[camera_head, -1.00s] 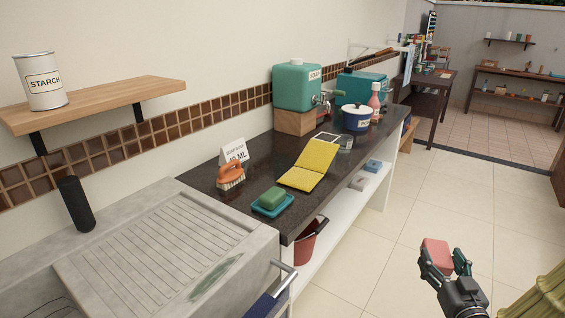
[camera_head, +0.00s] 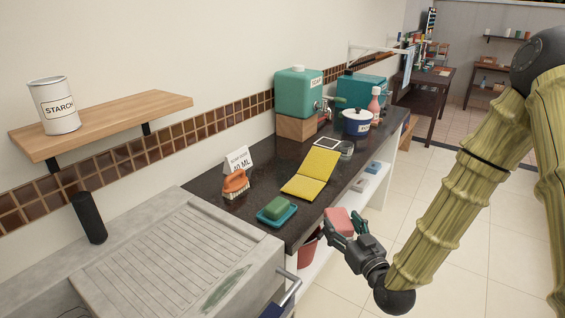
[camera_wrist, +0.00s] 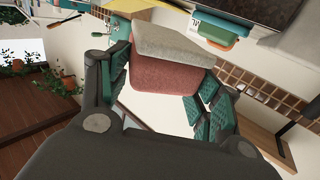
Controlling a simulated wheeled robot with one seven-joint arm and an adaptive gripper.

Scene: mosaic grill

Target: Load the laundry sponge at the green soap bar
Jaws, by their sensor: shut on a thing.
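My gripper (camera_head: 352,238) is shut on a pink-red sponge (camera_head: 339,221), held in the air beside the front edge of the dark counter. In the wrist view the sponge (camera_wrist: 168,78) sits between the finger pads, with a pale grey layer and a red layer. The green soap bar (camera_head: 276,208) lies on a teal dish (camera_head: 290,214) near the counter's front corner, to the left of my gripper. The soap and dish also show near the top of the wrist view.
A yellow cloth (camera_head: 311,172), an orange brush (camera_head: 236,183) and a white sign (camera_head: 239,159) are on the counter around the dish. A ridged stone sink (camera_head: 170,262) adjoins at left.

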